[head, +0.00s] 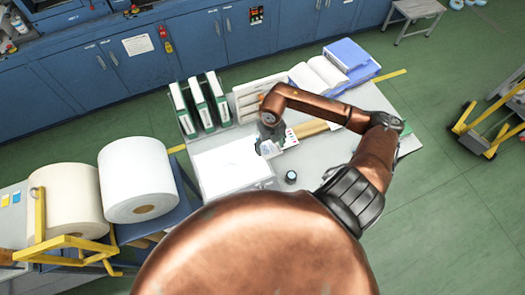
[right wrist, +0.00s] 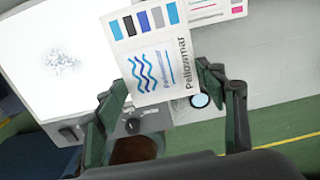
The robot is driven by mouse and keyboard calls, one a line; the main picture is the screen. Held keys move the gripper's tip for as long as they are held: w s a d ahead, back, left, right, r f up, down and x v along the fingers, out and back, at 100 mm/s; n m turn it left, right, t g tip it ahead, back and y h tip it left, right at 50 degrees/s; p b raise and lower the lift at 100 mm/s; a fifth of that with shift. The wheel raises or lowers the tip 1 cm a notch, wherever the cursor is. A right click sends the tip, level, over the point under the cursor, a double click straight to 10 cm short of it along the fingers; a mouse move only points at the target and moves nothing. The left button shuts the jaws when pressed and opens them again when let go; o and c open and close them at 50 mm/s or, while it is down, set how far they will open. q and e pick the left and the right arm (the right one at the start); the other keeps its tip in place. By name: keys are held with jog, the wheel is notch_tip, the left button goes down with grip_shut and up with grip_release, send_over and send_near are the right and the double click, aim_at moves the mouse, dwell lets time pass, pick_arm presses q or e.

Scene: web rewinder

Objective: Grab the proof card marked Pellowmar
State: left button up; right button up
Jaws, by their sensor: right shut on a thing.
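The proof card marked Pellowmar (right wrist: 150,62) shows in the right wrist view. It is white with blue wavy lines and a row of colour patches. My right gripper (right wrist: 163,80) has a finger at each side edge of the card and is shut on it. In the head view this gripper (head: 268,143) is over the worktable, at the right edge of the lit white panel; the card is small and partly hidden there. My left gripper is not in view.
A second card (right wrist: 212,10) with pink and dark marks lies beyond the held one. The lit white panel (head: 225,168) is left of the gripper, a small dark round object (head: 291,177) nearer. White-and-green binders (head: 200,104) stand behind. Large paper rolls (head: 138,180) are at left.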

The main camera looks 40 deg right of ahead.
jog(key=s+d+r+b, duration=0.2)
jog(key=s+d+r, duration=0.2)
jog(key=s, duration=0.4)
jog(key=shift+s+r, duration=0.35)
jog(key=shift+r, duration=0.15)
